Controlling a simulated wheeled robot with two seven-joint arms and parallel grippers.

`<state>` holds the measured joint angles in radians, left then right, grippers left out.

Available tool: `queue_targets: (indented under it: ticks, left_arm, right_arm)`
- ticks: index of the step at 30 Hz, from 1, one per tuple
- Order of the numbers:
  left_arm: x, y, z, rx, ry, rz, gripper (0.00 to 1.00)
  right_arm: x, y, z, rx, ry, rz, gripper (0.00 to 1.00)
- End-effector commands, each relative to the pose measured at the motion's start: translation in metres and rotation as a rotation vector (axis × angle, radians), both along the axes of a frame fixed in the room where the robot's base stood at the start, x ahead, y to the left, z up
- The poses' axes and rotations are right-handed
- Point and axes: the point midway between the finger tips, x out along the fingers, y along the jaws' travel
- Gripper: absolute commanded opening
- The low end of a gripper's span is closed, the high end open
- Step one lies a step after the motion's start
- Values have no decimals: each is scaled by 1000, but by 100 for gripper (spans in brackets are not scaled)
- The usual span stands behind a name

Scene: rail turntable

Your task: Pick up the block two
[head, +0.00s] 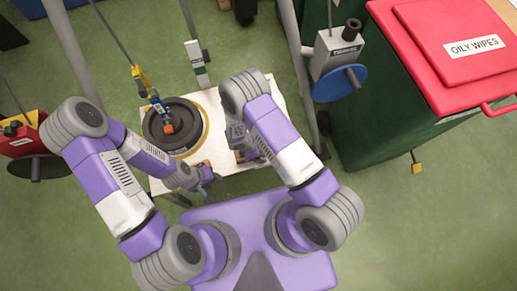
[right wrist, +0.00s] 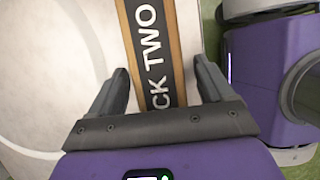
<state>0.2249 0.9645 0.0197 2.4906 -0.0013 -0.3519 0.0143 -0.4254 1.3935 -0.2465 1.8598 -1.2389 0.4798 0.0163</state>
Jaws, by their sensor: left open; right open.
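Block two (right wrist: 153,55) is a wooden bar with a black label; the right wrist view shows "CK TWO" on it, the rest cut off by the frame and my gripper. My right gripper (right wrist: 165,85) is open, with one finger on each side of the block and a gap to both. I cannot tell its height above the block. In the head view my right gripper (head: 238,135) is over the right part of the white table (head: 232,182), with a brown piece beside it. My left gripper (head: 205,174) is open near the table's front edge.
A dark round turntable (head: 155,128) with an orange-tipped lever (head: 155,98) fills the table's left part. A blue wheel (head: 340,83) on a grey box stands to the right. A red-lidded green bin (head: 440,50) is further right. A red unit (head: 20,140) stands left.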

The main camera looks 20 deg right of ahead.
Motion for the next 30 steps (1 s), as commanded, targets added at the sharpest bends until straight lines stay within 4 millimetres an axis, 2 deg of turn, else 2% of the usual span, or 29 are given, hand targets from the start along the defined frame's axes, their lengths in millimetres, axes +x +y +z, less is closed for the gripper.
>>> queue_targets:
  ticks: [5,18,26,30]
  left_arm:
    - [0,0,1,0,0,0,43]
    - [0,0,1,0,0,0,43]
    - [0,0,2,0,0,0,43]
    - [0,0,9,0,0,0,43]
  right_arm:
    - [0,0,1,1,-1,-1,81]
    - [0,0,1,1,0,-1,14]
    - [0,0,4,1,-1,-1,14]
    - [1,1,24,2,-3,-1,14]
